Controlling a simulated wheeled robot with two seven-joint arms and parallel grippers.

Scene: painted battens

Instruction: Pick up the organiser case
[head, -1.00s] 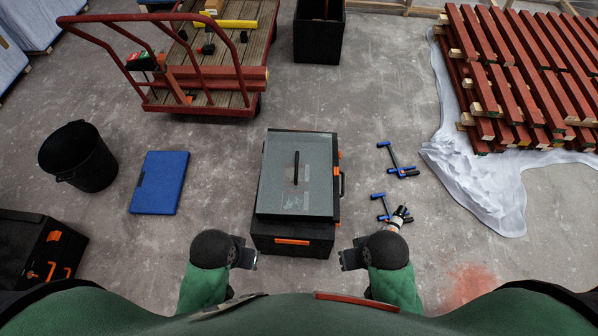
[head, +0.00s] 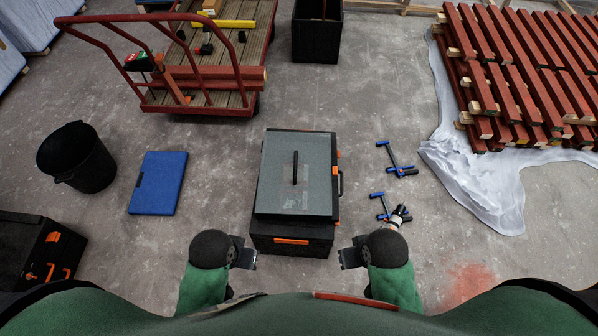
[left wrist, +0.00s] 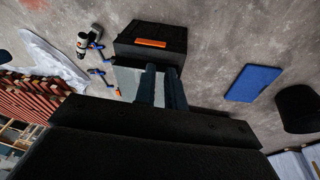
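The organiser case (head: 281,190) is a flat case with a grey lid and a black handle on top. It lies on a black toolbox (head: 270,242) with orange latches, on the floor in front of me. In the left wrist view the case's grey lid (left wrist: 128,82) is partly hidden behind my fingers. My left gripper (head: 248,258) is empty near the toolbox's front left corner, and its two fingers (left wrist: 162,88) stand apart. My right gripper (head: 346,257) is empty near the front right corner, its fingers apparently apart. Neither touches the case.
A blue flat case (head: 158,183) and a black bucket (head: 77,157) are at left. A red cart (head: 207,95) and red battens (head: 520,75) on a white sheet (head: 478,175) stand farther off.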

